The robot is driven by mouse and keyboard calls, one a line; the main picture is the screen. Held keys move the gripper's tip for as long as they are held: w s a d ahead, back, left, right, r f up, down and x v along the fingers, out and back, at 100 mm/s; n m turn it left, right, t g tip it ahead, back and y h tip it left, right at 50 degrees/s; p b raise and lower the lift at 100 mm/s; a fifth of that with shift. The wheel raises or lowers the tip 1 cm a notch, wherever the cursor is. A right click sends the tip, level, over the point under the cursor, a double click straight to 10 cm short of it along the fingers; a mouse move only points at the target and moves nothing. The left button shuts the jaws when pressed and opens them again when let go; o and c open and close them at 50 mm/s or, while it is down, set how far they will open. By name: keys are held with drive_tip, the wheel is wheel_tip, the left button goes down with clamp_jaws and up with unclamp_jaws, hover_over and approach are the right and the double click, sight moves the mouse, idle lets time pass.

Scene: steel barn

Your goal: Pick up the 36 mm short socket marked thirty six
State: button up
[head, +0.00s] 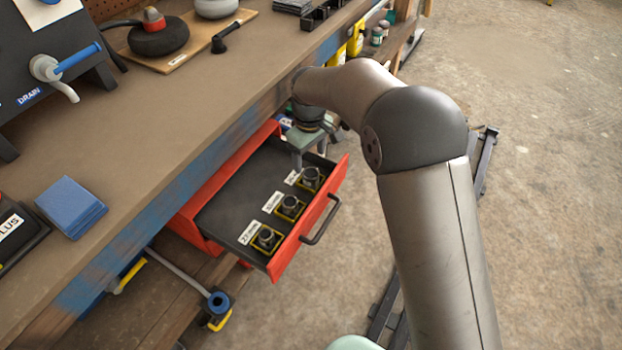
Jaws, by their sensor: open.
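An open red drawer (222,218) with a dark liner hangs under the workbench. Three short dark sockets stand in yellow-edged square holders along its front: a near one (266,237), a middle one (290,205) and a far one (311,178). Each has a white label beside it.
The workbench (190,110) overhangs the drawer's back. The drawer handle (322,220) sticks out at the front. A blue block (71,207) and a wooden board (190,45) lie on the bench. A grey hose with a blue end (218,302) is below. Concrete floor (550,160) is open at right.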

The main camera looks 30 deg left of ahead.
sight(311, 173)
drive_tip(key=shift+d+f+b, duration=0.15)
drive_tip(key=shift+f+b, duration=0.3)
drive_tip(key=shift+f, duration=2.5)
drive_tip(key=c, duration=1.2)
